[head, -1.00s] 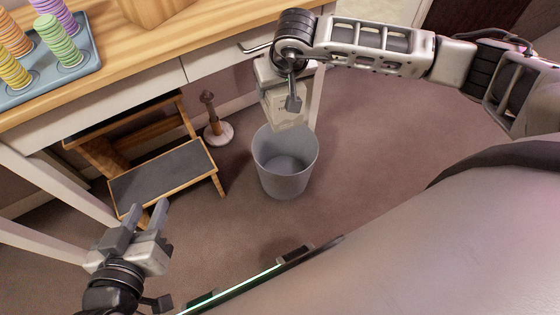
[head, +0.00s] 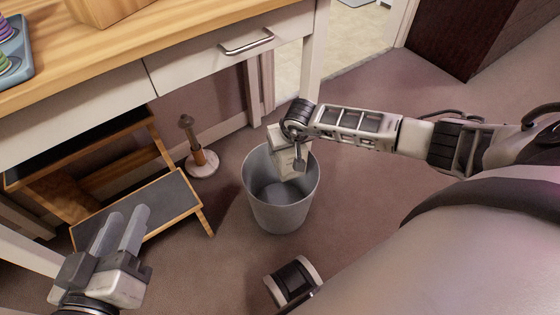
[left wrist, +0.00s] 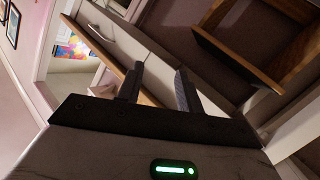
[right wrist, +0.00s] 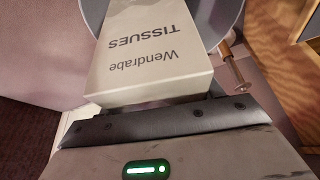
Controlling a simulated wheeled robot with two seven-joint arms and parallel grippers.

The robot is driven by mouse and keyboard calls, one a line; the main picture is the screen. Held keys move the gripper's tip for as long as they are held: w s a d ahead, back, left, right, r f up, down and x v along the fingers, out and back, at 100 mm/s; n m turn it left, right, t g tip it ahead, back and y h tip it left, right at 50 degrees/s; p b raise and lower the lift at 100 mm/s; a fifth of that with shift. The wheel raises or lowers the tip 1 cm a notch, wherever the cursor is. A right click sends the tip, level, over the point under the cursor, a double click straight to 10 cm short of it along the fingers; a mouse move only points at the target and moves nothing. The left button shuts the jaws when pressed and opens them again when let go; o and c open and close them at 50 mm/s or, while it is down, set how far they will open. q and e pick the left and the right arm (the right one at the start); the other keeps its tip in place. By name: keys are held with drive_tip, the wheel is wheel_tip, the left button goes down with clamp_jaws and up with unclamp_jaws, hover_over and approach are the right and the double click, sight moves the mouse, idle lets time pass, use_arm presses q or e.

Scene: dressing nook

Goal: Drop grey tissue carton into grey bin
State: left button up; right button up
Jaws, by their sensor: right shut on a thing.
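The grey tissue carton (head: 287,163), a pale box, is held in my right gripper (head: 296,158), at the far inner side of the grey bin's mouth. In the right wrist view the carton (right wrist: 150,58) shows the print "Wendrabe TISSUES" and reaches out from the jaws toward the bin (right wrist: 228,22). The round grey bin (head: 278,215) stands upright on the floor, and its visible inside is empty. My left gripper (head: 128,213) is open and empty at the lower left; its two fingers stand apart in the left wrist view (left wrist: 158,82).
A wooden-topped table with a drawer (head: 220,50) stands behind the bin. A step stool (head: 150,210) is at the left, and a small post on a round white base (head: 202,164) stands between stool and bin. Carpet right of the bin is clear.

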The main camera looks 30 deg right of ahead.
wheel_tip(320, 180, down, 2)
drive_tip(key=shift+f+b, duration=0.1)
drive_tip(key=shift+b, duration=0.4)
use_arm(q)
drive_tip(key=shift+d+r+n+h, duration=0.25)
drive_tip(key=shift+r+n+h, duration=0.05)
drive_tip(key=shift+h, duration=0.1)
use_arm(e)
drive_tip(key=shift+f, duration=0.2)
drive_tip(key=o, duration=1)
drive_tip(key=shift+o, duration=0.2)
drive_tip(key=shift+r, duration=0.15)
drive_tip(key=shift+s+r, duration=0.1)
drive_tip(key=shift+r, duration=0.2)
drive_tip(key=p+v, duration=0.6)
drive_tip(key=v, duration=0.7)
drive_tip(key=shift+r, duration=0.4)
use_arm(q)
drive_tip(key=shift+s+a+f+m+g+y, duration=0.2)
drive_tip(key=shift+a+f+m+g+y, duration=0.5)
drive_tip(key=shift+a+f+m+y, duration=0.3)
use_arm(e)
drive_tip(key=shift+s+a+r, duration=0.1)
drive_tip(key=shift+s+r, duration=0.25)
drive_tip(key=shift+r, duration=0.25)
